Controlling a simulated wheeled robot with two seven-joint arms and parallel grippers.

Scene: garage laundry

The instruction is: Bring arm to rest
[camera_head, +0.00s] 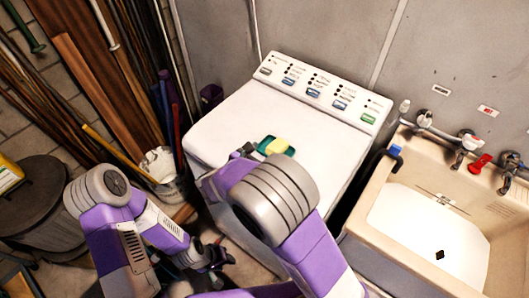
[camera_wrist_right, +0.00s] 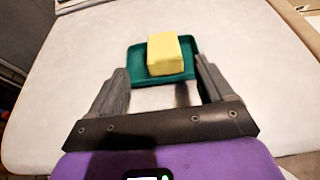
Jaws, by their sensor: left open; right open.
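My right gripper (camera_wrist_right: 160,95) is open. In the right wrist view its two dark fingers stand apart, in front of a green tray (camera_wrist_right: 137,61) that holds a yellow block (camera_wrist_right: 166,54). In the head view my right arm reaches over the white washing machine, and the yellow block (camera_head: 278,146) in the green tray (camera_head: 264,145) shows just beyond it. The right fingers are mostly hidden there behind my arm. My left gripper (camera_head: 222,254) hangs low in front of the machine, away from the block; it is small and dark in this view, with nothing seen in it.
The white washing machine (camera_head: 235,118) has a control panel at its back. A beige sink (camera_head: 384,232) with taps stands to its right. Planks and poles (camera_head: 90,85), a bucket (camera_head: 172,190) and a dark round bin (camera_head: 45,200) crowd the left. The machine's top is otherwise mostly clear.

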